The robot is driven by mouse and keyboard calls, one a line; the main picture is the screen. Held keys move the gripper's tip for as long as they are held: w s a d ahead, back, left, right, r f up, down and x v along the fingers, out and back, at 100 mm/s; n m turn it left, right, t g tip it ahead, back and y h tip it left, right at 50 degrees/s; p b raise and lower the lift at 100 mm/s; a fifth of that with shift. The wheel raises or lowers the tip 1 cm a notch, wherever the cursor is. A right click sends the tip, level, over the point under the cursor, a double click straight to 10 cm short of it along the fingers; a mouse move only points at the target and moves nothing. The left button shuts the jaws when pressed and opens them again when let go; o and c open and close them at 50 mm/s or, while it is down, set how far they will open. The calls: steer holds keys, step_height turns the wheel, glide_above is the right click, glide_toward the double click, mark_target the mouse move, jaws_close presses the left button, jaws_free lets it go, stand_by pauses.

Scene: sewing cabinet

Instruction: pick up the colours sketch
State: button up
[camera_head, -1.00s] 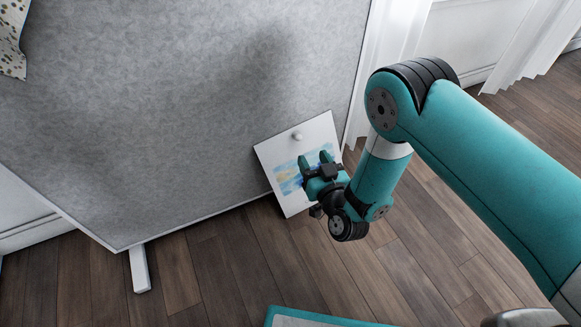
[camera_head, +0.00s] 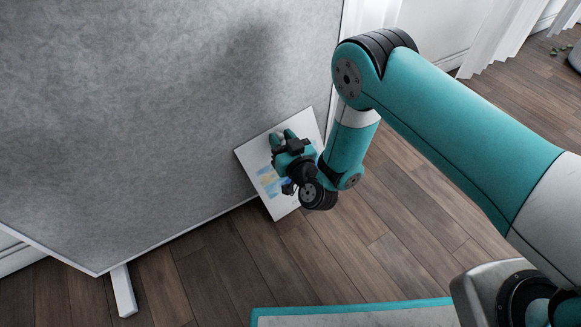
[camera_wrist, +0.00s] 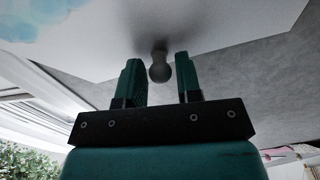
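The colours sketch (camera_head: 256,157) is a white sheet with blue and yellow paint, tilted at the lower right corner of the grey board. My gripper (camera_head: 284,136) is in front of its upper part and hides much of it. In the wrist view the sheet (camera_wrist: 110,38) fills the top, with a blue patch at the upper left. A round grey knob (camera_wrist: 160,68) stands out from the sheet, between the tips of my open gripper (camera_wrist: 160,75). The fingers are apart, with gaps on both sides of the knob.
The large grey board (camera_head: 150,110) stands behind the sketch, with a white foot (camera_head: 123,291) at the lower left. White curtains (camera_head: 497,35) hang at the upper right. Bare wooden floor (camera_head: 400,240) lies in front and to the right.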

steer(key=c, duration=0.5)
steer(key=shift+o, duration=0.2)
steer(key=shift+r, duration=0.15)
